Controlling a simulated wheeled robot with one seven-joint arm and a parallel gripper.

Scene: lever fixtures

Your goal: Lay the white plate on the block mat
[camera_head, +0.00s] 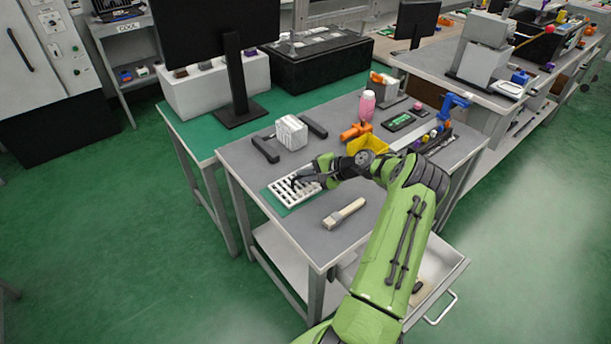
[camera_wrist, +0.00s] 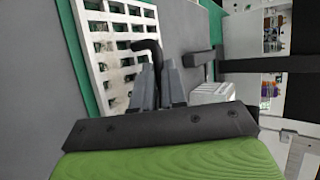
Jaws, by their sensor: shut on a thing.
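The white plate (camera_head: 291,189), a slotted grid, is over the green block mat (camera_head: 284,208) at the table's front left; mat edges show around it. I cannot tell whether the plate touches the mat. In the wrist view the plate (camera_wrist: 114,44) fills the upper left, with a green mat strip (camera_wrist: 76,45) beside it.
A brush (camera_head: 344,213) lies to the right of the mat. A white block (camera_head: 291,132) stands between black bars behind it. A yellow bin (camera_head: 368,145), an orange clamp (camera_head: 355,131) and a pink bottle (camera_head: 367,104) stand at the back right.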

